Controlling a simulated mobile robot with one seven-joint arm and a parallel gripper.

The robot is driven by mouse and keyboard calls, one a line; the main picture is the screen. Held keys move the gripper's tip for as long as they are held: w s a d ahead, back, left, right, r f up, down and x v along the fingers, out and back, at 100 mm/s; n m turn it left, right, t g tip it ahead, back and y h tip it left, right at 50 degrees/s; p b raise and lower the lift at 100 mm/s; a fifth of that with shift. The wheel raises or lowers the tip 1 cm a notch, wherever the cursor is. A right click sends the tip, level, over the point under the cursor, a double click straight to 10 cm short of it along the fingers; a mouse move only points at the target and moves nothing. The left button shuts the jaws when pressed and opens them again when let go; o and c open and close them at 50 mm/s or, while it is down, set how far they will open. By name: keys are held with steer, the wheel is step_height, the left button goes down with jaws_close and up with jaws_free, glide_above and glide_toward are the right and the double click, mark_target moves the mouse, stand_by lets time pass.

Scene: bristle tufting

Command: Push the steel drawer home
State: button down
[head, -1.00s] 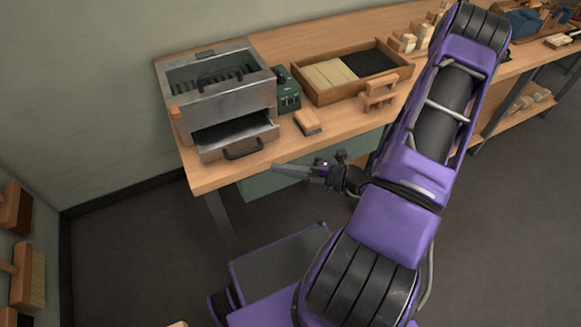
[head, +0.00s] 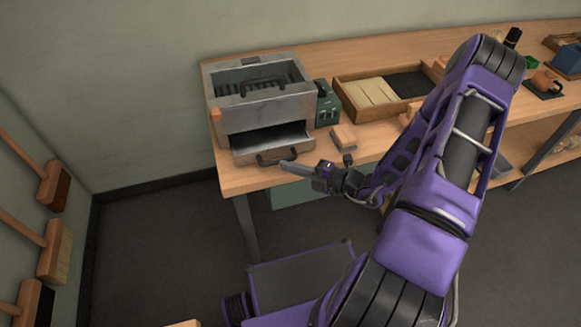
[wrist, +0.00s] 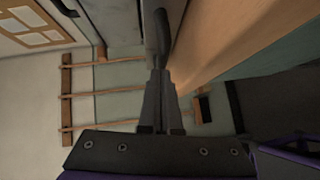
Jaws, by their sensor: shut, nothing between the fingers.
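The steel drawer (head: 272,146) stands partly out of the front of the grey steel machine (head: 262,108) at the left end of the bench.
A green box (head: 328,104) stands right of the machine, with a small wooden block (head: 343,137) in front. A wooden tray (head: 385,95) with pale and dark sections is farther right. The bench's front edge (head: 235,188) runs below the drawer. Brushes (head: 55,186) hang on the left wall.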

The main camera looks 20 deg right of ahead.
mark_target(289, 145)
steer(key=w, duration=0.8)
steer(key=shift+w+r, duration=0.1)
steer(key=shift+w, duration=0.2)
steer(key=shift+r, duration=0.15)
